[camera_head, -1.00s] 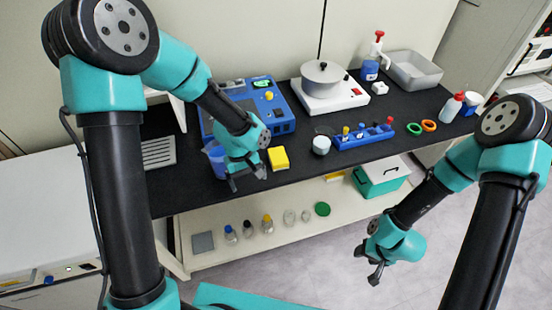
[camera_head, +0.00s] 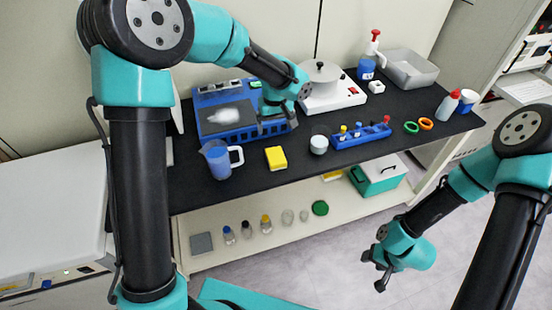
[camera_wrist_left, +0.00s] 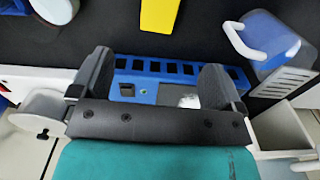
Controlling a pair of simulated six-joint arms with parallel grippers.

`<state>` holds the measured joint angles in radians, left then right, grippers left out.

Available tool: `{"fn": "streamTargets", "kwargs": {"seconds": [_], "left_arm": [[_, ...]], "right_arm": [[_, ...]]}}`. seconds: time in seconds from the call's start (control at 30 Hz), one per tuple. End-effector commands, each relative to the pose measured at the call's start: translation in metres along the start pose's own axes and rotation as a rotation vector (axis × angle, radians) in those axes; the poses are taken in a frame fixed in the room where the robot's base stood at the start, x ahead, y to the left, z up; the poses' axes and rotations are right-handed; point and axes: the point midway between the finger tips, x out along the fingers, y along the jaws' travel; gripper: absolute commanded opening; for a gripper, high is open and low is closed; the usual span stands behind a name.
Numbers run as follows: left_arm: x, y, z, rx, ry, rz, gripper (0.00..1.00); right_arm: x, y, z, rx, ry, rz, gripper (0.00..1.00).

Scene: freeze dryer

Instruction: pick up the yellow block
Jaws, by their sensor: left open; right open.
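The yellow block (camera_head: 276,158) lies on the black bench top, right of the blue pitcher (camera_head: 215,160). In the left wrist view the yellow block (camera_wrist_left: 160,14) is at the top middle, cut off by the frame edge. My left gripper (camera_head: 275,126) is open and empty, above the front right part of the blue device (camera_head: 222,122), behind the block and apart from it. Its open fingers (camera_wrist_left: 155,78) also show in the left wrist view. My right gripper (camera_head: 377,272) is open and empty, low in front of the bench, far from the block.
A white jar (camera_head: 318,145) and a blue rack (camera_head: 361,136) with several tubes stand right of the block. A hotplate (camera_head: 335,100) with a pot stands behind. Bare bench lies in front of the block. Several bottles stand on the lower shelf (camera_head: 330,212).

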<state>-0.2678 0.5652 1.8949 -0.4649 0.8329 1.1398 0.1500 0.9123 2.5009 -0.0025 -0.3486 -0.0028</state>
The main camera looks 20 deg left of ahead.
Motion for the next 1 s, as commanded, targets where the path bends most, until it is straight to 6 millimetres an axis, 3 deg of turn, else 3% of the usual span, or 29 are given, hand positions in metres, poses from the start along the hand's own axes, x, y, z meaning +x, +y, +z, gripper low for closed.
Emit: {"fn": "streamTargets", "kwargs": {"seconds": [0.6,1.0], "left_arm": [[0.100,-0.001,0.001,0.001,-0.003,-0.002,0.94],[0.106,0.000,0.001,0.001,-0.001,0.000,0.94]], "right_arm": [[0.000,0.000,0.000,0.000,0.000,0.000,0.51],[0.000,0.000,0.000,0.000,0.000,0.000,0.51]]}}
